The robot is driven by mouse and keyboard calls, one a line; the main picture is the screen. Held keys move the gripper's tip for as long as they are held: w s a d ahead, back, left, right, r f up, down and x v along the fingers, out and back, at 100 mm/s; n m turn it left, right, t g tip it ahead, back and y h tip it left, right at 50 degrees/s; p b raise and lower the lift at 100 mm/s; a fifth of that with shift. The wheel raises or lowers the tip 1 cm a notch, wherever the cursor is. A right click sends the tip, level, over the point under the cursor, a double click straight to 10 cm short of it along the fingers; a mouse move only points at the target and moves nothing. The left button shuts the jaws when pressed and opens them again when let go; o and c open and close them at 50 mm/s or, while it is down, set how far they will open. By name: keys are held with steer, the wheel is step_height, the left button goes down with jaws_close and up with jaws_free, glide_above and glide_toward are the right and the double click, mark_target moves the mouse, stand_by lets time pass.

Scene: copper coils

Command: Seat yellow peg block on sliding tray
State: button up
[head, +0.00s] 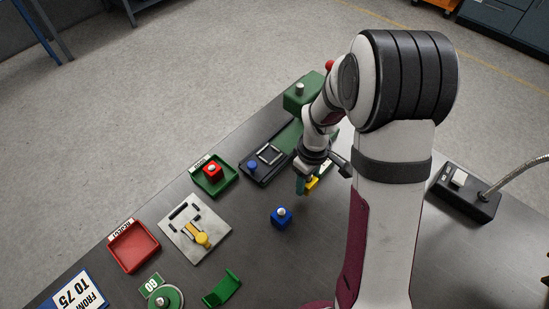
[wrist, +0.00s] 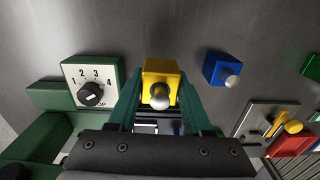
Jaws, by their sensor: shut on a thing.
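The yellow peg block (head: 312,184), with a round silver peg on its face, is held between the green fingers of my gripper (head: 306,184). In the wrist view the block (wrist: 161,72) sits between the fingertips of my gripper (wrist: 161,88). I cannot tell whether it touches the table. A dark slide with a light square frame, which looks like the sliding tray (head: 270,154), lies up and left of my gripper. The frame is empty, and a blue knob (head: 280,166) stands at its near-left end. My arm hides part of the area behind the gripper.
A blue peg block (head: 281,217) stands on the table left of and nearer than my gripper. A red tray (head: 134,247) and a metal latch plate (head: 188,245) lie further left. A dial box (wrist: 95,82) shows in the wrist view.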

steer(key=w+a+r, duration=0.2)
steer(key=w+a, duration=0.1)
steer(key=w, duration=0.3)
step_height(320, 180, up, 3)
glide_above(269, 155)
steer(key=shift+n, duration=0.3)
steer(key=shift+f, duration=3)
steer(key=shift+f, duration=0.1)
steer(key=shift+f, duration=0.35)
steer(key=shift+f, duration=0.1)
